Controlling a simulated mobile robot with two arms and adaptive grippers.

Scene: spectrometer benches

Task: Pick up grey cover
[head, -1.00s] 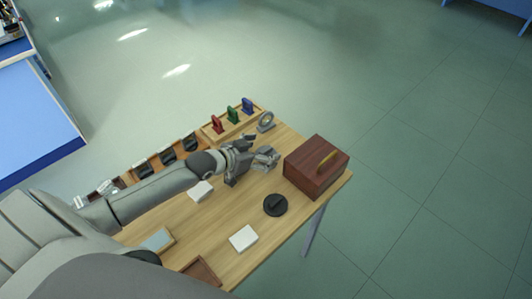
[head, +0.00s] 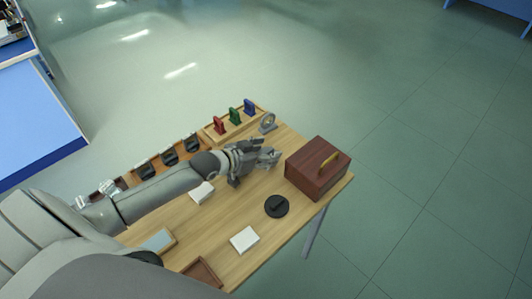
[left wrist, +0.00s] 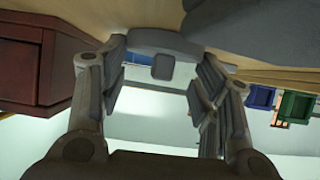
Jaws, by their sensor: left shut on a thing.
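My left gripper (head: 262,157) reaches over the wooden table from the left, close to the left side of the dark red box. In the left wrist view its two fingers (left wrist: 158,75) are at either side of a rounded grey piece with a small square tab, which looks like the grey cover (left wrist: 165,42). The gripper is shut on it. In the head view the fingers mostly hide this piece. I cannot tell whether it still touches the table. My right gripper is not in view.
The dark red box (head: 312,174) has a yellow handle. A black disc (head: 277,206) with a knob and a white block (head: 245,239) lie nearer.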

